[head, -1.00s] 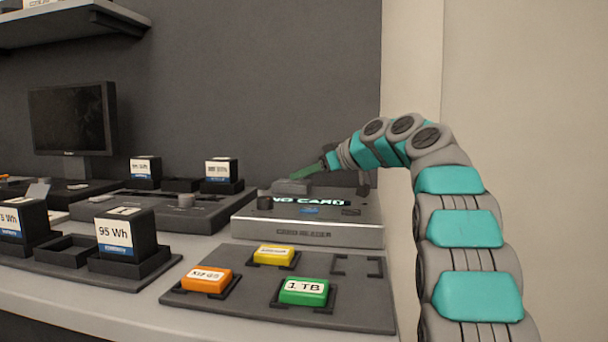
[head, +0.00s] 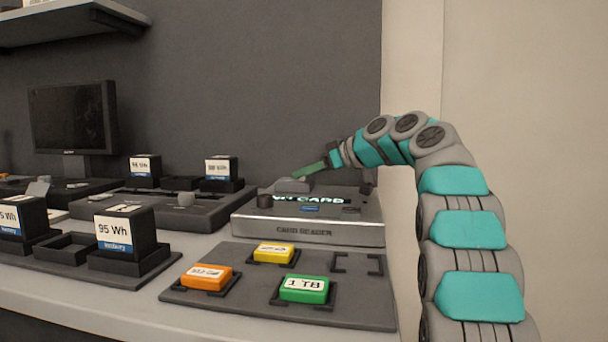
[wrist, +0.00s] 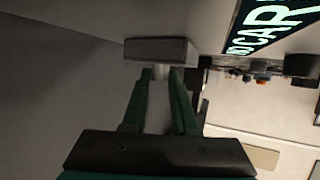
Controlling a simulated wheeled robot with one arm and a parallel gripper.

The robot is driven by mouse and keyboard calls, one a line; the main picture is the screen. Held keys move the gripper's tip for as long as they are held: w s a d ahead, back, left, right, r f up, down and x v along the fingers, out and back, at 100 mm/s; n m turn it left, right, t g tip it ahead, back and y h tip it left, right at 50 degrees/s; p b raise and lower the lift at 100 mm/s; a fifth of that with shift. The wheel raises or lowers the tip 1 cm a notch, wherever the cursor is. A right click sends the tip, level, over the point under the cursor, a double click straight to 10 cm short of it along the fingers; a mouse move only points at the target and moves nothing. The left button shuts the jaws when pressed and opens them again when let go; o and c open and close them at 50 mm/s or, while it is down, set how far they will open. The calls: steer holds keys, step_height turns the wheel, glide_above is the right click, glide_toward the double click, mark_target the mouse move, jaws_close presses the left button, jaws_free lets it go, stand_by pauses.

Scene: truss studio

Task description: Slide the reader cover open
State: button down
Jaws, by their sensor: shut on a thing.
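The card reader (head: 330,234) is a grey box at the back of the counter, with a lit display (head: 325,200) on its top. A small grey block (head: 292,186), which looks like the cover's handle, stands on the reader's top at the far side. My gripper (head: 299,174) reaches it from the right with green fingers. In the wrist view, my gripper (wrist: 162,74) is shut on the pale stem under the grey handle block (wrist: 160,50). The lit display (wrist: 272,25) shows at upper right there. The cover's edges and slot are hard to make out.
In front of the reader, a dark mat (head: 230,297) holds orange (head: 206,277), yellow (head: 274,253) and green (head: 304,289) cards, with an empty holder (head: 357,262). Battery blocks (head: 125,230) stand at left. A round dark knob (head: 264,201) sits on the reader's left.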

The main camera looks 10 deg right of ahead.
steer(key=s+d, duration=0.1)
steer(key=d, duration=0.1)
steer(key=s+d+b, duration=0.1)
steer(key=d, duration=0.2)
steer(key=s+d, duration=0.1)
steer(key=d, duration=0.1)
steer(key=shift+d+b, duration=0.2)
steer(key=shift+b, duration=0.1)
steer(key=c, duration=0.7)
jaws_free()
steer(key=p+v, duration=0.1)
steer(key=v, duration=0.6)
steer(key=shift+s+d+r, duration=0.1)
steer(key=shift+r, duration=0.05)
steer(key=shift+s+d, duration=0.15)
steer(key=shift+s, duration=0.05)
